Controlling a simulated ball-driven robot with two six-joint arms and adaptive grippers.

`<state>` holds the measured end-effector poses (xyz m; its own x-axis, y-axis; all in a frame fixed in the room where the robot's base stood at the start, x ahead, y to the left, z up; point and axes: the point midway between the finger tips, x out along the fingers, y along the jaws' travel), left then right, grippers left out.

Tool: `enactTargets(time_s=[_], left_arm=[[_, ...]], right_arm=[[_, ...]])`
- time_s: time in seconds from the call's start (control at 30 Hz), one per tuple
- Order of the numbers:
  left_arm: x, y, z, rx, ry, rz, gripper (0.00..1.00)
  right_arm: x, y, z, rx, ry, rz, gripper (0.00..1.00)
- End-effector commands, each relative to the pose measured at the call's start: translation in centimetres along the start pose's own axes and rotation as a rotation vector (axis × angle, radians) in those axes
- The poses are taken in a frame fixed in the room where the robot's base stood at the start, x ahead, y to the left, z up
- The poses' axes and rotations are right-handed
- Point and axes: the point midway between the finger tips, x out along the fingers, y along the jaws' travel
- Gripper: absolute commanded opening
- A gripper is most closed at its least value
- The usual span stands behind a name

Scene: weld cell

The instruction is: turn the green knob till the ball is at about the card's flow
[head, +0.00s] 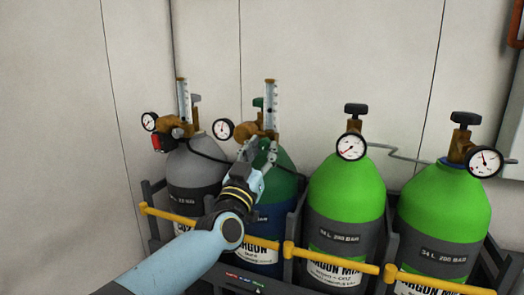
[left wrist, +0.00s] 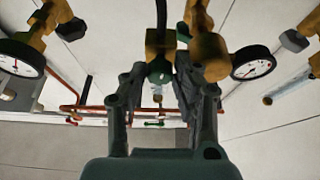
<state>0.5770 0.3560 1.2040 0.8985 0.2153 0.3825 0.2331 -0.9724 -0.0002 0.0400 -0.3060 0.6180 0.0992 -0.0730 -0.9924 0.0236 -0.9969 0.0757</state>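In the head view my left gripper (head: 258,152) is up at the regulator of the dark green cylinder (head: 284,180), just under its brass body. A clear flow tube (head: 270,100) stands upright on that regulator; its ball is too small to make out. In the left wrist view a green knob (left wrist: 159,72) sits under the brass fitting, between the fingertips of my left gripper (left wrist: 160,75). The fingers stand apart on either side of it, and I see no clear contact. No flow card is readable in either view. My right gripper is out of view.
A grey cylinder (head: 195,165) with its own flow tube (head: 184,100) stands on the left. Two bright green cylinders (head: 345,190) stand on the right. Yellow bars (head: 340,260) cross the front of the rack. A dial gauge (head: 223,129) sits close left of the gripper.

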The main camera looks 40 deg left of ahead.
Motion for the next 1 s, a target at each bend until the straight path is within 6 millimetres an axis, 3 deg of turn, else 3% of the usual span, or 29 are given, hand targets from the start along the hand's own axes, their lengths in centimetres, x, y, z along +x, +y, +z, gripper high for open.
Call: enactTargets(time_s=[0.03, 0.2, 0.33, 0.53, 0.87, 0.9, 1.0], left_arm=[[0.0, 0.0, 0.0, 0.000, 0.000, 0.000, 0.21], [0.0, 0.0, 0.0, 0.000, 0.000, 0.000, 0.00], [0.0, 0.1, -0.1, -0.022, -0.001, -0.010, 0.00], [0.2, 0.2, -0.4, -0.212, -0.001, -0.089, 0.00], [0.0, 0.2, 0.0, -0.248, 0.000, -0.103, 0.00], [0.0, 0.2, 0.0, -0.248, 0.000, -0.103, 0.32], [0.0, 0.2, 0.0, -0.247, 0.000, -0.103, 0.45]], right_arm=[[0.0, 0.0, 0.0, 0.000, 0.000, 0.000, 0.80], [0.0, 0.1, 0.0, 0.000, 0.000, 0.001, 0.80], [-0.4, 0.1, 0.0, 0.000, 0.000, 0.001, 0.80], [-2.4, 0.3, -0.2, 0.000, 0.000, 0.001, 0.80], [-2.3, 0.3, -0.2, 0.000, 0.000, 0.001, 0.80], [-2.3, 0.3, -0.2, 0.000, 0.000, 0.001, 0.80], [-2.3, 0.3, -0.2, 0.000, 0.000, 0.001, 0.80]])
